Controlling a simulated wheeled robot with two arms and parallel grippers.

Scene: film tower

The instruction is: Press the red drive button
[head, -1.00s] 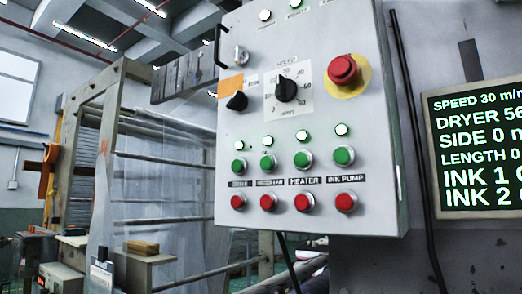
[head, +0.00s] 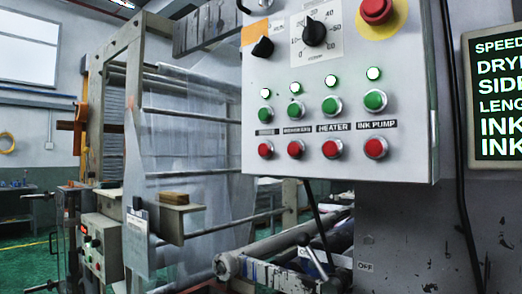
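A grey control panel (head: 400,157) hangs at the upper right in the head view. It has a row of green buttons with lit green lamps above them and a row of red buttons below. The leftmost red button (head: 265,150) sits under a label too small to read, probably the drive column. The other red buttons are over to its right, under HEATER (head: 333,149), under INK PUMP (head: 375,148) and one beside the leftmost (head: 296,149). A large red mushroom button (head: 376,9) on a yellow disc is at the top. Neither of my grippers shows.
Left is a frame with film and rollers (head: 190,115). A roller and lever (head: 290,240) lie below the panel. A small box with buttons (head: 100,245) is at lower left.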

